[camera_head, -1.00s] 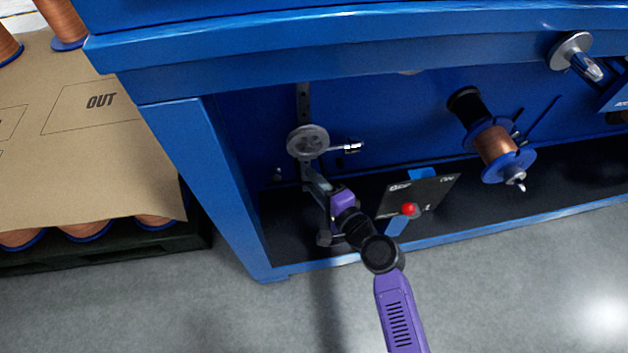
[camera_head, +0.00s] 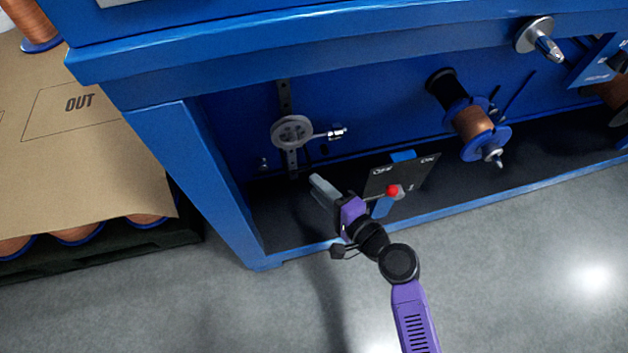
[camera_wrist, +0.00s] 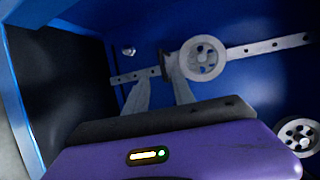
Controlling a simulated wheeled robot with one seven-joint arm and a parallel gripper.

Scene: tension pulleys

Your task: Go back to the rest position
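My gripper (camera_head: 316,182) is in front of the lower opening of the blue machine, below and to the right of a grey tension pulley (camera_head: 292,132). The pulley also shows in the wrist view (camera_wrist: 203,60), beyond the fingertips, on a perforated rail (camera_wrist: 135,75). In the head view the rail (camera_head: 285,97) runs upright behind the pulley, and a short rod with a metal end (camera_head: 337,133) sticks out to the right.
A dark panel with a red knob (camera_head: 393,191) stands close to the right of my gripper. A copper wire spool (camera_head: 473,122) is further right. The blue frame post (camera_head: 190,180) is at left, beside a pallet covered with cardboard (camera_head: 70,160). The grey floor in front is clear.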

